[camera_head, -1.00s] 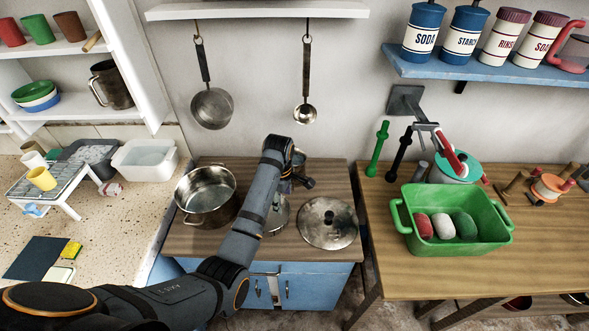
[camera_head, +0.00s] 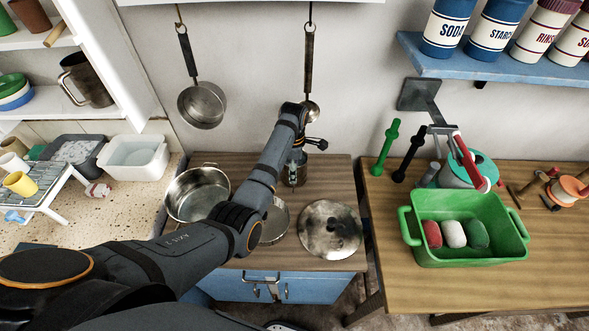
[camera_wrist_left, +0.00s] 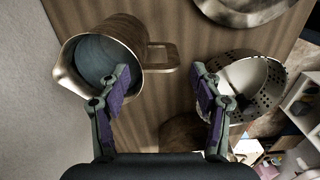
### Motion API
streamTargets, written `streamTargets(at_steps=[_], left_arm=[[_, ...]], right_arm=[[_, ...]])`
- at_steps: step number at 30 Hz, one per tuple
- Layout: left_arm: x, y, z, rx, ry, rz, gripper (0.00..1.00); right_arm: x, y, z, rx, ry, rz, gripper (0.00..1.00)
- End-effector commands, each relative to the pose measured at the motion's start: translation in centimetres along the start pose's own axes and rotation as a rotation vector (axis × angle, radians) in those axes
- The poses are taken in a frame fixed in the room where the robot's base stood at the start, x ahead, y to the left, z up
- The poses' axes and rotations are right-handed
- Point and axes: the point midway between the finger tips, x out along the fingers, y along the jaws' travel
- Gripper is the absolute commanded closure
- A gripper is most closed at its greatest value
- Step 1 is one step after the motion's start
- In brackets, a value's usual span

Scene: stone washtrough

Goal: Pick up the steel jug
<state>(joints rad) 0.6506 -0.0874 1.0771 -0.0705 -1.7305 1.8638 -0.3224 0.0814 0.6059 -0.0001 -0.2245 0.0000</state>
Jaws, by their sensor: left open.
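The steel jug (camera_head: 294,170) stands at the back of the wooden counter, beneath the hanging ladle and partly hidden by my left arm. In the left wrist view, the jug (camera_wrist_left: 122,32) has its mouth and spout toward the camera and its handle pointing right. My left gripper (camera_wrist_left: 160,78) is open and empty. One finger overlaps the jug's rim in the picture, and the handle shows between and just beyond the fingertips; contact cannot be told. In the head view the left fingers are mostly hidden behind the wrist. My right gripper is not in view.
A steel pot (camera_head: 197,194) stands left of my forearm, and a round lid (camera_head: 330,229) lies to the right. A perforated steel vessel (camera_wrist_left: 245,88) is beside the right finger in the wrist view. A ladle (camera_head: 309,75) and a pan (camera_head: 202,104) hang on the wall.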

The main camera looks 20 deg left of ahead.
Motion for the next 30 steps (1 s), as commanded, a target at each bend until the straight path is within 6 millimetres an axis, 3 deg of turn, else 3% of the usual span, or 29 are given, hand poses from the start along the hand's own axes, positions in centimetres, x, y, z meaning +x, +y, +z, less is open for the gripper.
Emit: streamTargets(at_steps=[5, 9, 15, 21, 23, 30], left_arm=[[0.5, 0.0, 0.0, 0.000, 0.000, 0.000, 0.35], [2.5, -0.3, -0.2, 0.001, 0.001, -0.004, 0.35], [5.3, -0.3, -0.2, 0.001, 0.000, 0.000, 0.35], [5.5, -0.2, -0.2, 0.000, -0.001, 0.002, 0.35], [5.5, -0.2, -0.2, 0.000, -0.001, 0.002, 0.40], [5.5, -0.3, -0.2, 0.001, -0.001, 0.001, 0.73]], right_arm=[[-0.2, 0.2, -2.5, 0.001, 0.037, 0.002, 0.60], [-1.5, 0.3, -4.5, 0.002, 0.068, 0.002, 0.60], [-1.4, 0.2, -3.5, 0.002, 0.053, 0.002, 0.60], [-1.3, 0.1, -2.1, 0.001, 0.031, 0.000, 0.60], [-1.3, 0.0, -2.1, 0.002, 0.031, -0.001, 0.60], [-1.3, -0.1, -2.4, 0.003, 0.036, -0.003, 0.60]])
